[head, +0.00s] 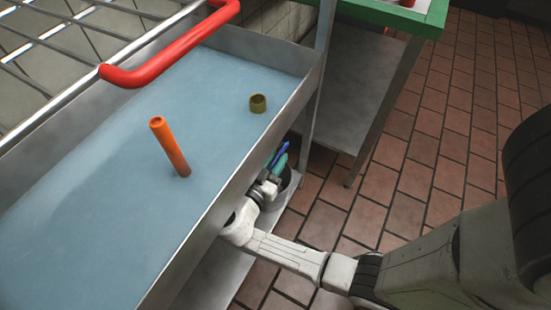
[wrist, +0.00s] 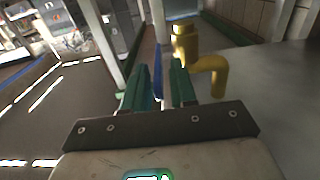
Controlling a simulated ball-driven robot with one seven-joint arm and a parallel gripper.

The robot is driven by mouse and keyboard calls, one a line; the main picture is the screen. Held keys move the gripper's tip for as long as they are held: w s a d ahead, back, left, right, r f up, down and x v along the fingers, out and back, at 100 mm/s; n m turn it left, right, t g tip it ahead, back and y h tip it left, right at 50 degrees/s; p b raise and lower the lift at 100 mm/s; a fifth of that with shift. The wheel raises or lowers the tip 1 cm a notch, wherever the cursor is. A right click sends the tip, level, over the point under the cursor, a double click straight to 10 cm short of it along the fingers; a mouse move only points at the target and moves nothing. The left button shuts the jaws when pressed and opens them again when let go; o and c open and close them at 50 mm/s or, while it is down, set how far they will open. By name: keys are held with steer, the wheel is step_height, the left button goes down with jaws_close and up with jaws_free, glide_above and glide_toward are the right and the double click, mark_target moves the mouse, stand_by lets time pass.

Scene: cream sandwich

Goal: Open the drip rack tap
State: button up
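The drip rack's blue-floored tray (head: 110,185) fills the left of the head view. In the wrist view a yellow pipe-like tap body (wrist: 185,45) with a bent spout stands just right of my gripper. A narrow blue piece (wrist: 158,75), perhaps the tap's lever, shows in the gap between my green fingers. My gripper (wrist: 157,90) is open, its fingers apart, with slim gaps on both sides of the blue piece. I cannot tell whether it touches. In the head view my gripper (head: 280,163) is low beside the tray's right wall, and the tap body is hidden.
A red bar (head: 170,55) edges the wire rack above. A green-edged table (head: 385,14) stands at the back. Tiled floor (head: 450,120) is free at right.

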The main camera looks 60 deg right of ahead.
jaws_close()
stand_by(1.2)
